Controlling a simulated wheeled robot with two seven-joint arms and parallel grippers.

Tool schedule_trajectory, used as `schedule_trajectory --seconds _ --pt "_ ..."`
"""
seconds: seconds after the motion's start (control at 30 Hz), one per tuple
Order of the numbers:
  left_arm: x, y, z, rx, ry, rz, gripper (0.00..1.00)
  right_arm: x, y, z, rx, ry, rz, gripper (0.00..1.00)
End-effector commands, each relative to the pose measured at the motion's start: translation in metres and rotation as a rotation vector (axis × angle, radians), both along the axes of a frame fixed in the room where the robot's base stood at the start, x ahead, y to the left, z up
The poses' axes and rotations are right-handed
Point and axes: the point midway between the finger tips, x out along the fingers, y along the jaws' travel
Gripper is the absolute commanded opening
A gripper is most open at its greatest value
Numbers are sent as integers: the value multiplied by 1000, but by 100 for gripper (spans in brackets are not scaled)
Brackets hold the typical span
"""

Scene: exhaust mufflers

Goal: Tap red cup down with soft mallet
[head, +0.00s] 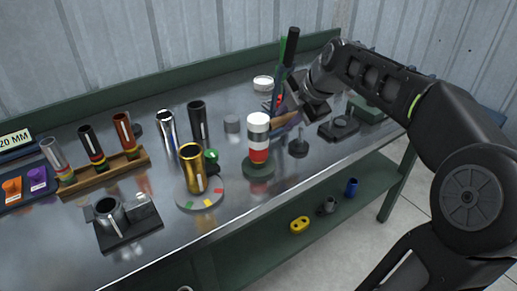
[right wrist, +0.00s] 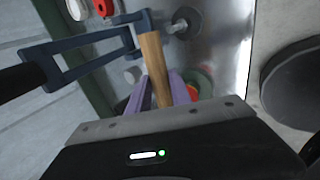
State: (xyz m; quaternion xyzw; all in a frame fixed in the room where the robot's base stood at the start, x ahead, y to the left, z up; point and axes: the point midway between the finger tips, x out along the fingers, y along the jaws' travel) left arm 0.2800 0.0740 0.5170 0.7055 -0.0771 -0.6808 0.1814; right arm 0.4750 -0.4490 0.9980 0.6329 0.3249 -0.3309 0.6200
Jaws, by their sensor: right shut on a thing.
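My right gripper (head: 284,117) is shut on the wooden handle of the mallet (right wrist: 153,65), seen between its purple fingers (right wrist: 160,90) in the right wrist view. In the head view, a white cylinder with a dark band (head: 258,121), apparently the mallet head, shows upright at the handle's left end. It lines up over the red cup (head: 258,156), which sits on a round green base (head: 258,171). I cannot tell whether head and cup touch. Red also shows beside the fingers in the right wrist view (right wrist: 193,92). My left gripper is out of view.
A gold cylinder (head: 192,167) stands on a round plate left of the cup. Silver and black tubes (head: 198,122) stand behind it. A wooden rack (head: 104,174) holds tubes at the left. A dark fixture (head: 339,128) lies to the right. The front bench edge is close.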

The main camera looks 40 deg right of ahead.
Motion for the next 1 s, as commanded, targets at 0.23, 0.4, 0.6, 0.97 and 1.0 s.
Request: schedule_trajectory --seconds 0.23,0.4,0.6,0.97,1.0 --pt "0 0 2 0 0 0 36 0 0 3 0 -2 0 0" --pt "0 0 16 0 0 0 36 1 0 23 0 -4 -1 0" --pt "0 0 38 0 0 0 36 1 0 56 0 -4 0 0" --pt "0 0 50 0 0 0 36 1 0 76 0 -2 -1 0" --pt "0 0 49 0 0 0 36 1 0 76 0 -2 -1 0"
